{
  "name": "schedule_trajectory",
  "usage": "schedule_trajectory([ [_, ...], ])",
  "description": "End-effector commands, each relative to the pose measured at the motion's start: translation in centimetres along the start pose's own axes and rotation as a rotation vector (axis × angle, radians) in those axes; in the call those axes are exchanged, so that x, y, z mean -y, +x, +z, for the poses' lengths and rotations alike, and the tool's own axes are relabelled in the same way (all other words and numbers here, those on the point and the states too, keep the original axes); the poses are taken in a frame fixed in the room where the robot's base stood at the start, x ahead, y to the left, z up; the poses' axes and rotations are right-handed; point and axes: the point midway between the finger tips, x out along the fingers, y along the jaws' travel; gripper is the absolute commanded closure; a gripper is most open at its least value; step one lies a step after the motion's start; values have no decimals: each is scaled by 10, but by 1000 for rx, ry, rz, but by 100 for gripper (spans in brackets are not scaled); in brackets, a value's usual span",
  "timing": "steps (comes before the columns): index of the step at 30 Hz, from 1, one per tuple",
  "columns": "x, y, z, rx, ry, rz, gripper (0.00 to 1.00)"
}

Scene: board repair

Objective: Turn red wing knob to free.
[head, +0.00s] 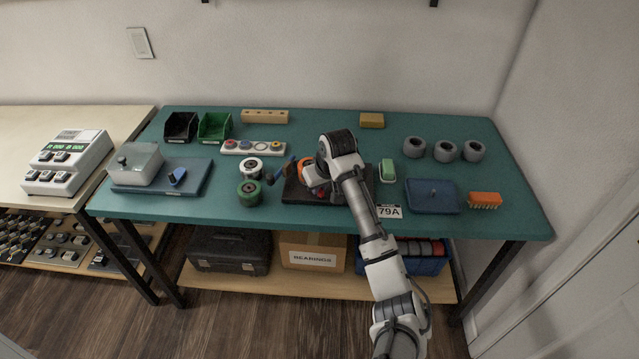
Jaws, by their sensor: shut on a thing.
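The red wing knob (320,193) shows as a small red patch on a dark board (299,196) in the middle of the green table. My arm comes in from the front right and bends down over this board. My gripper (317,189) is low over the board at the red patch and is shut on the red wing knob. The wrist hides most of the knob, and its turn angle cannot be made out. An orange round part (305,162) shows behind the wrist.
A green-topped block (386,171), a 79A card (389,212) and a blue tray (432,207) lie right.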

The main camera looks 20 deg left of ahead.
Motion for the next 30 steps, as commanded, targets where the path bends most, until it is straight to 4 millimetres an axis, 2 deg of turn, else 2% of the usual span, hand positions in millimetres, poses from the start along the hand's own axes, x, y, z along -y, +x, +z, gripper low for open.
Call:
schedule_trajectory([
  [21, -4, 1, -2, -1, -624, -258, 100],
  [30, -5, 1, -3, 0, -828, -342, 100],
])
